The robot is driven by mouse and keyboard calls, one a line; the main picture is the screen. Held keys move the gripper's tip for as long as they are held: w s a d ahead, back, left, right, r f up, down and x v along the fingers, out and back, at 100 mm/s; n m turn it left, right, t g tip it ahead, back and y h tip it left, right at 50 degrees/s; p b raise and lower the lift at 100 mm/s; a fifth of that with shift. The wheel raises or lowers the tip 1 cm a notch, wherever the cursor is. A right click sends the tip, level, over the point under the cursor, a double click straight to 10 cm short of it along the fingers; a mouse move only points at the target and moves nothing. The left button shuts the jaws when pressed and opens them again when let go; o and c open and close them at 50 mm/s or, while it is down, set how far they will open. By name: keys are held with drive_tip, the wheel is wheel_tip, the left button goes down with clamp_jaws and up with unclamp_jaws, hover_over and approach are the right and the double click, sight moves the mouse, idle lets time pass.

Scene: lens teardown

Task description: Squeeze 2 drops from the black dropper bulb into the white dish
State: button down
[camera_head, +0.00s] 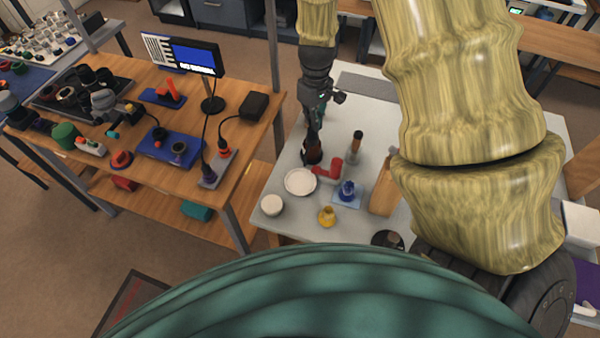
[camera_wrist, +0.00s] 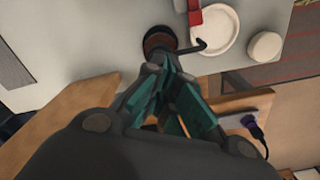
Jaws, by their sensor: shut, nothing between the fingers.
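The white dish (camera_head: 300,182) lies on the pale table; in the wrist view the dish (camera_wrist: 222,32) is at the top, right of centre. A dark round brown and black piece (camera_head: 312,157) stands just behind the dish. In the wrist view this piece (camera_wrist: 158,38) has a thin black bent arm reaching toward the dish; I take it for the dropper with the black bulb, but its bulb is not clear. My gripper (camera_head: 314,133) points down just above this piece. In the wrist view my gripper (camera_wrist: 167,68) is shut and empty, its fingertips close to the piece.
A red part (camera_head: 328,171) touches or nearly touches the dish's right side. A small white round jar (camera_head: 271,205), a yellow flask (camera_head: 327,216), a blue bottle (camera_head: 347,189) and a slim dark upright tool (camera_head: 355,147) stand nearby. A wooden block (camera_head: 384,190) is farther right.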

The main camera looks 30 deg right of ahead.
drive_tip(key=shift+f+b, duration=0.45)
drive_tip(key=shift+f, duration=0.75)
drive_tip(key=shift+r, duration=0.15)
drive_tip(key=shift+r+p, duration=1.2)
drive_tip(key=shift+r, duration=0.25)
drive_tip(key=shift+f, duration=0.25)
drive_tip(key=shift+f, duration=0.35)
drive_tip(key=shift+f+b, duration=0.6)
drive_tip(key=shift+f, duration=0.3)
drive_tip(key=shift+r, duration=0.1)
drive_tip(key=shift+r+p, duration=1.1)
drive_tip(key=shift+r, duration=0.25)
